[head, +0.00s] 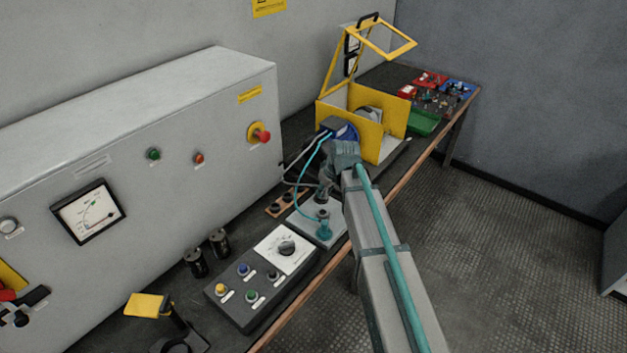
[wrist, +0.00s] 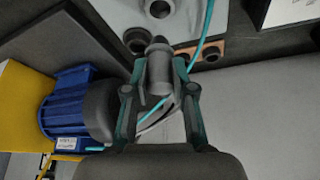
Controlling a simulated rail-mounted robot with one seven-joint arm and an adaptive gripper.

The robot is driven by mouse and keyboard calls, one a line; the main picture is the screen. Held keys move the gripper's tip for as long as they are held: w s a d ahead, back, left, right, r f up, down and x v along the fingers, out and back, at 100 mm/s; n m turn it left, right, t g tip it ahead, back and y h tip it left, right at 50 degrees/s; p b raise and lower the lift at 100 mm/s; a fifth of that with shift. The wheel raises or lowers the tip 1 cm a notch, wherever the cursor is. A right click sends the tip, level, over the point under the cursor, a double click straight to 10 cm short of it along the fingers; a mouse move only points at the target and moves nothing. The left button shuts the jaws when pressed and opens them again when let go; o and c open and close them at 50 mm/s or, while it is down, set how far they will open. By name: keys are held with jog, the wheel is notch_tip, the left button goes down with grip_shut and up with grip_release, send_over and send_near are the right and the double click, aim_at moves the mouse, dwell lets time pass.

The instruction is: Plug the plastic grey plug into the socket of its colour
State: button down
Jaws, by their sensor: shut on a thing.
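The grey plug (wrist: 158,72) sits between the two fingers of my gripper (wrist: 159,76), which is shut on it. Its narrow end points toward a light grey plate (wrist: 185,8). A dark grey ring-shaped socket (wrist: 159,8) on that plate lies ahead of the tip, and a gap shows between them. In the head view, my gripper (head: 325,185) is low over the far end of the plate (head: 303,217) and hides part of it.
A copper-coloured strip with dark holes (head: 275,209) lies beside the plate. A blue motor (wrist: 70,108) and yellow guard box (head: 365,137) stand close to my gripper. The teal cable (head: 299,185) loops nearby. A control box (head: 250,292) is in front, and the grey cabinet (head: 200,190) at left.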

aim_at(325, 197)
jog(key=shift+w+a+f+n, duration=0.1)
jog(key=shift+a+f+n, duration=0.05)
jog(key=shift+n, duration=0.15)
jog(key=shift+f+b, duration=1.45)
jog(key=shift+f, duration=1)
jog(key=shift+f+b, duration=0.7)
jog(key=shift+f, duration=0.6)
jog(key=c, duration=0.9)
grip_release()
jog(key=v, duration=1.2)
